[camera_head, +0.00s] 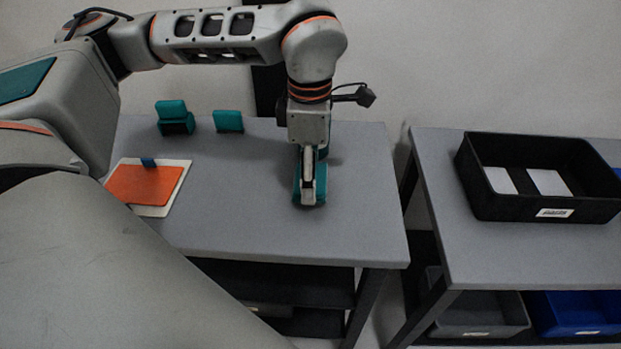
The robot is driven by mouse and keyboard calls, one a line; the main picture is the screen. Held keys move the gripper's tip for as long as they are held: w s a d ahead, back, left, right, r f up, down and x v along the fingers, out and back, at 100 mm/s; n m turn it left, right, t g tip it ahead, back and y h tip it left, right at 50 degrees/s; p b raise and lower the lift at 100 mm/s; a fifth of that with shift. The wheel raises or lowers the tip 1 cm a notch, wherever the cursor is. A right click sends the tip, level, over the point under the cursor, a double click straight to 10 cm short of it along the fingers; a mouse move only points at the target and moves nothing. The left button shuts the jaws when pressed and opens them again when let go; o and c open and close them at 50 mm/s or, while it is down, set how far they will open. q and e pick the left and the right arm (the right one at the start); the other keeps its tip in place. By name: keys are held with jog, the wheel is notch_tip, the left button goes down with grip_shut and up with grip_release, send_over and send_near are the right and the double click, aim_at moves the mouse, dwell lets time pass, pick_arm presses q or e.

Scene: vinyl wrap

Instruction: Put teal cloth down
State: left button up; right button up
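My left gripper (309,190) comes down over the right part of the near grey table. It is seen edge-on and appears shut on the teal cloth (321,182), a small teal block-like piece showing beside and below the fingers. The teal piece is at or very near the table top; I cannot tell whether it touches. The finger in front hides part of it. My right gripper is not in view.
A teal holder (174,118) and a teal upright piece (228,121) stand at the table's back. An orange sheet (146,186) lies on a white panel (180,174), with a small blue piece (148,162). A black bin (490,208) holding white cards stands on the right table (450,235).

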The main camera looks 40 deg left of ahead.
pick_arm(q)
jog(key=shift+f, duration=1.05)
jog(key=o, duration=0.9)
jog(key=shift+o, duration=0.2)
notch_tip(320, 180, up, 12)
jog(key=p, duration=0.1)
jog(key=shift+r, duration=0.2)
jog(key=shift+s, duration=0.1)
